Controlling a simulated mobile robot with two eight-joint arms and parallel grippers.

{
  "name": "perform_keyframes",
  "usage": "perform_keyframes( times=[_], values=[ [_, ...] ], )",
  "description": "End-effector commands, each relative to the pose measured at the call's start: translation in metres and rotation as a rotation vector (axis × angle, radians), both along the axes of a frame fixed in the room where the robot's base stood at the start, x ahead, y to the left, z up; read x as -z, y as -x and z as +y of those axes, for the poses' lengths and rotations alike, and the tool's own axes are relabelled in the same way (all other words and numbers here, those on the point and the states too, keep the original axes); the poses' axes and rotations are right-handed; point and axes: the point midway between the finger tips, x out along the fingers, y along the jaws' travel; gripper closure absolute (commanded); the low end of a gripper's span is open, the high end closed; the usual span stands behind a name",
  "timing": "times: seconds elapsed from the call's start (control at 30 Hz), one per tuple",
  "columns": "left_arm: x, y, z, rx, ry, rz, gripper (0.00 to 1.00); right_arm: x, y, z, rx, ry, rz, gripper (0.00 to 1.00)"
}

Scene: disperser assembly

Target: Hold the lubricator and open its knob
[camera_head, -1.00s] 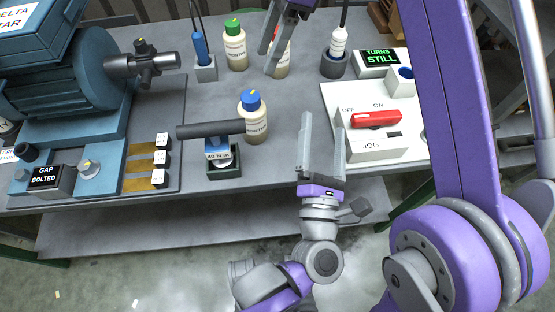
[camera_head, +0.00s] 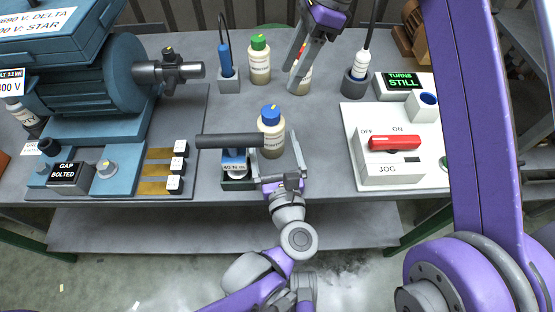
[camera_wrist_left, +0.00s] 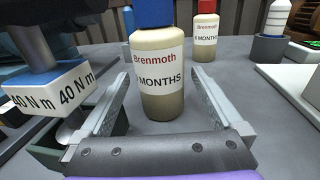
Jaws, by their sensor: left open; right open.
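A cream lubricator bottle (camera_head: 272,140) with a blue knob (camera_head: 270,113) stands upright on the table. My left gripper (camera_head: 275,150) is open, with its fingers on either side of this bottle and gaps visible in the left wrist view (camera_wrist_left: 160,75). The label there reads Brenmoth and MONTHS. My right gripper (camera_head: 297,70) is open and points down at a similar bottle (camera_head: 305,84), which it partly hides. The left wrist view shows that bottle (camera_wrist_left: 205,36) with a red cap. A green-capped bottle (camera_head: 259,60) stands to its left.
A torque tool (camera_head: 230,141) marked 40 N m, in a dark green holder (camera_head: 238,184), stands close left of my left gripper. A white switch panel (camera_head: 393,160) with a red handle is at right. A blue motor (camera_head: 95,90) fills the left. Holders with a blue and a white tool stand behind.

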Motion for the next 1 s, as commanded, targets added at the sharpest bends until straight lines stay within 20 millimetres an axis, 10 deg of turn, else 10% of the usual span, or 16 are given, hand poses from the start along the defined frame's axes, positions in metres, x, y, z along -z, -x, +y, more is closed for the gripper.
perform_keyframes(
  times=[0.53, 1.0],
  values=[
    [0.000, -0.022, 0.003, 0.002, 0.000, -0.001, 0.02, 0.000, 0.000, 0.000, 0.000, 0.000, 0.000, 0.50],
    [0.000, -0.022, 0.003, 0.002, -0.001, 0.000, 0.86, 0.000, 0.000, 0.000, 0.000, 0.000, 0.000, 0.50]
  ],
)
